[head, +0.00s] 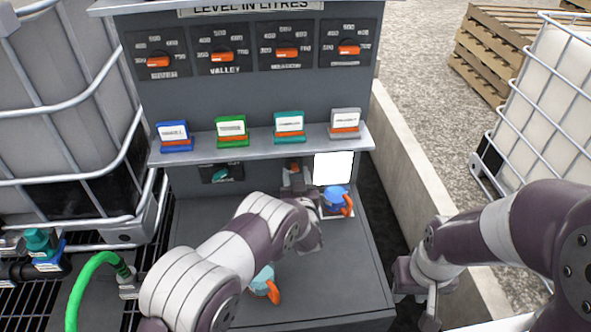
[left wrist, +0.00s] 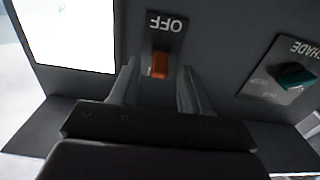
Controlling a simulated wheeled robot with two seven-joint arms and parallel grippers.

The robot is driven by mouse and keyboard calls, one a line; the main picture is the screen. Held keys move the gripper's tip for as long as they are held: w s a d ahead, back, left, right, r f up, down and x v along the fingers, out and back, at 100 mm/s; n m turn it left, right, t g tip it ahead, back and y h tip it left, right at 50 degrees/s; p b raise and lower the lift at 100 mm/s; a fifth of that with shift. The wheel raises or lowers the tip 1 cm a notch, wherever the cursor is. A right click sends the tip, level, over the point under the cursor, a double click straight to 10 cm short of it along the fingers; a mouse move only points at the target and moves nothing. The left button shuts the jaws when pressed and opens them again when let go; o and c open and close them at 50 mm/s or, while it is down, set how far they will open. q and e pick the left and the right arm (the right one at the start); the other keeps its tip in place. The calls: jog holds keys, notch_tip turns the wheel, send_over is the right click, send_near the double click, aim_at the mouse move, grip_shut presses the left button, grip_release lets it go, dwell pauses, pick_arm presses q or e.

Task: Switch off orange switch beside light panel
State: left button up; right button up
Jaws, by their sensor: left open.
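The orange switch (head: 293,166) is on the grey panel under the shelf, left of the lit white light panel (head: 333,168). In the left wrist view the switch (left wrist: 160,65) sits below the upside-down word OFF, and the light panel (left wrist: 78,32) is at upper left. My left gripper (head: 294,182) is open in front of the switch. Its two fingers (left wrist: 158,78) stand on either side of the switch; whether they touch it I cannot tell. My right gripper (head: 425,300) hangs low at right, away from the panel; its fingertips are unclear.
A teal SHADE knob (head: 221,173) is left of the switch. Colored card holders (head: 232,130) stand on the shelf above. A blue item with an orange handle (head: 337,202) is close right of my left wrist; a light-blue one (head: 264,282) is below my arm.

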pick_arm(q)
jog(key=shift+w+a, duration=0.1)
jog(key=shift+w, duration=0.55)
grip_shut()
jog(key=b, duration=0.2)
jog(key=t+b, duration=0.1)
jog(key=shift+f+b, duration=0.25)
jog(key=shift+b, duration=0.15)
grip_release()
